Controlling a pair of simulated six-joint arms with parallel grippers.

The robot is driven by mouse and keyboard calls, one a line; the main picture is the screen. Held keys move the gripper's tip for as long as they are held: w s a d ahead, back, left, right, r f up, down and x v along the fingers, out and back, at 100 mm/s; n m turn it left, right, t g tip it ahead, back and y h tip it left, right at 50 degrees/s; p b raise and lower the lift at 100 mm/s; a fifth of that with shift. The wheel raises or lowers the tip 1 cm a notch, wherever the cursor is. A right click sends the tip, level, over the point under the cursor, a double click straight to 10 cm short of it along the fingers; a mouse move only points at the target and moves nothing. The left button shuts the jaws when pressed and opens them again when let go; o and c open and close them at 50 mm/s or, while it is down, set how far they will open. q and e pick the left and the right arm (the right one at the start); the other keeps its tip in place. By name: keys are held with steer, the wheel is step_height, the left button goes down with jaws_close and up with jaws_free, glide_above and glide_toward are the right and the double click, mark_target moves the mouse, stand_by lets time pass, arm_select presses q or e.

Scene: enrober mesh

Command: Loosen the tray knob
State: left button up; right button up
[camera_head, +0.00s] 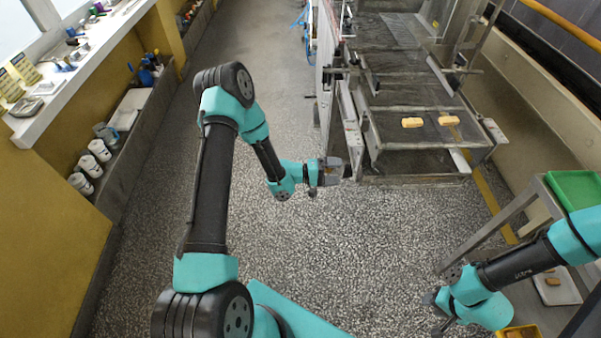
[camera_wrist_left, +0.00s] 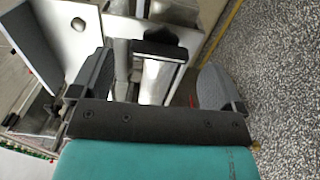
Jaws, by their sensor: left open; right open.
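A black, wide-headed knob (camera_wrist_left: 160,45) on a pale metal stem shows in the left wrist view. It appears between the two fingers of my left gripper (camera_wrist_left: 157,65), with visible gaps on both sides. In the head view my left gripper (camera_head: 345,170) is at the near left corner of the enrober (camera_head: 418,160); the knob cannot be made out there. My left gripper is open and empty. My right gripper (camera_head: 435,305) is low at the right, away from the machine, and holds nothing that I can see.
Two orange-brown bars (camera_head: 412,122) lie on the mesh. A metal frame stand with a green tray (camera_head: 574,188) stands at the right, near a yellow container (camera_head: 518,332). A shelf with white cups (camera_head: 90,165) lines the left wall. The speckled floor (camera_head: 350,260) is clear.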

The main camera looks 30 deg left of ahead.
arm_select(q)
steer(key=v, duration=1.3)
steer(key=shift+s+a, duration=0.15)
steer(key=shift+s, duration=0.05)
steer(key=s+d+f+m+g+y, duration=0.1)
steer(key=d+f+g+y, duration=0.1)
steer(key=d+f+y, duration=0.45)
steer(key=s+d+m+g+y, duration=0.1)
steer(key=s+d+g+y, duration=0.1)
steer(key=s, duration=0.5)
steer(key=s+d+f+m+g+y, duration=0.1)
steer(key=s+d+m+g+y, duration=0.1)
steer(key=s, duration=0.6)
steer(key=shift+s+f+m+g+y, duration=0.35)
steer(key=shift+g+y, duration=0.2)
steer(key=shift+g, duration=0.65)
